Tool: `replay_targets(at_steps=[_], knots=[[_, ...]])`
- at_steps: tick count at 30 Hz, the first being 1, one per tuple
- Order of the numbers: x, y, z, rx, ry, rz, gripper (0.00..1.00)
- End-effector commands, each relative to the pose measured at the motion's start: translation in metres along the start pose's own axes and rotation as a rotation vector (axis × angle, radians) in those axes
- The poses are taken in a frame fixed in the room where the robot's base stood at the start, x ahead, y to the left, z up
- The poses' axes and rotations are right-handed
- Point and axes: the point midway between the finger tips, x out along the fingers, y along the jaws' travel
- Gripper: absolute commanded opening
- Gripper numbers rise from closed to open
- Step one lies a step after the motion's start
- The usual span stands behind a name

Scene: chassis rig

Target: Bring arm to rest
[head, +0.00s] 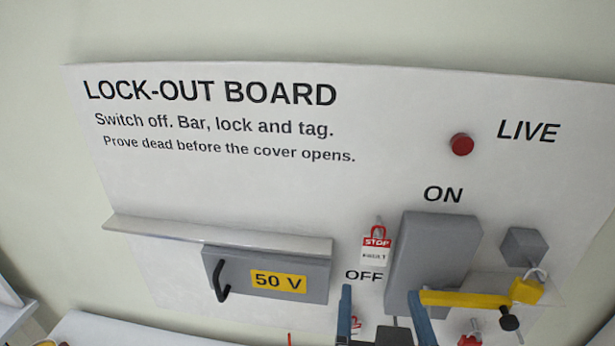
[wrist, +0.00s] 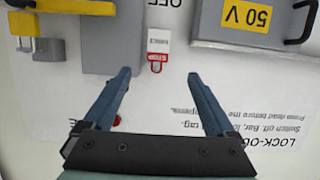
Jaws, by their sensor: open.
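My gripper (head: 380,292) is at the bottom of the head view, in front of the lock-out board (head: 220,185). Its two blue fingers are spread apart with nothing held between them. The gripper also shows in the wrist view (wrist: 160,73), which sees the board upside down. There a STOP tag (wrist: 157,50) lies in line with the gap between the fingertips, against the board. In the head view this tag (head: 376,250) hangs left of the grey switch box (head: 435,248). The rest of my arm is mostly out of view.
A yellow bar (head: 465,299) crosses the switch box's lower part, with a yellow padlock (head: 526,291) at its right end. A ledge (head: 220,236) and a grey 50 V cover (head: 315,281) with a black handle stick out at left. A dark red lamp (head: 461,144) sits above.

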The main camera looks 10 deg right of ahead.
Motion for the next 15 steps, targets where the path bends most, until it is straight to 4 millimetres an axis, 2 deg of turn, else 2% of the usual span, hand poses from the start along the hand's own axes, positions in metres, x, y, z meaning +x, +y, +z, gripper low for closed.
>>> replay_targets(at_steps=[2, 4, 8, 9, 12, 15], knots=[[0.002, -0.004, -0.005, -0.004, 0.03, -0.008, 0.91], [0.005, -0.015, -0.027, -0.015, 0.121, -0.028, 0.91], [-0.004, -0.049, -0.093, -0.027, 0.394, -0.094, 0.91], [-0.013, -0.061, -0.116, -0.025, 0.488, -0.118, 0.91], [-0.046, -0.087, -0.166, -0.006, 0.713, -0.175, 0.91], [-0.083, -0.104, -0.202, 0.023, 0.896, -0.225, 0.91]])
